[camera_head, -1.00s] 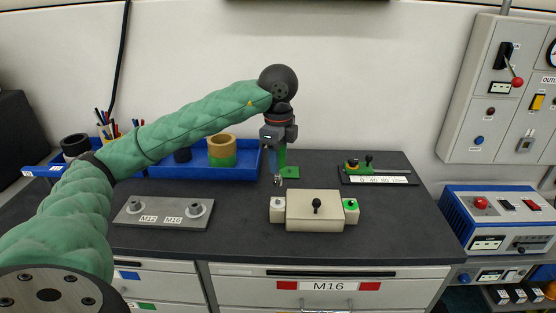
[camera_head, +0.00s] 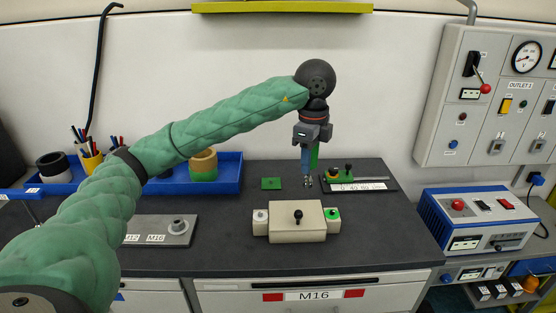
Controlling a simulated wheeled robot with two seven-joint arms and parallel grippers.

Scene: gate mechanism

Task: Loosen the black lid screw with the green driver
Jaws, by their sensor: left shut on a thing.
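My left gripper (camera_head: 308,160) hangs pointing down above the bench and is shut on the green driver (camera_head: 314,155). The driver's grip is partly hidden between the fingers, and metal shows at the lower end. The black lid screw (camera_head: 298,213) stands upright on a beige box (camera_head: 284,226) at the bench's front middle. The gripper shows above and slightly right of the screw in the picture, apart from it. How far behind the box it is, I cannot tell exactly. My right gripper is not in view.
The box has a white button (camera_head: 261,216) on its left and a green one (camera_head: 333,213) on its right. A green pad (camera_head: 271,183) lies behind it. A grey plate (camera_head: 165,230), blue tray (camera_head: 224,177) and scaled slide (camera_head: 358,185) stand around. The front right bench is clear.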

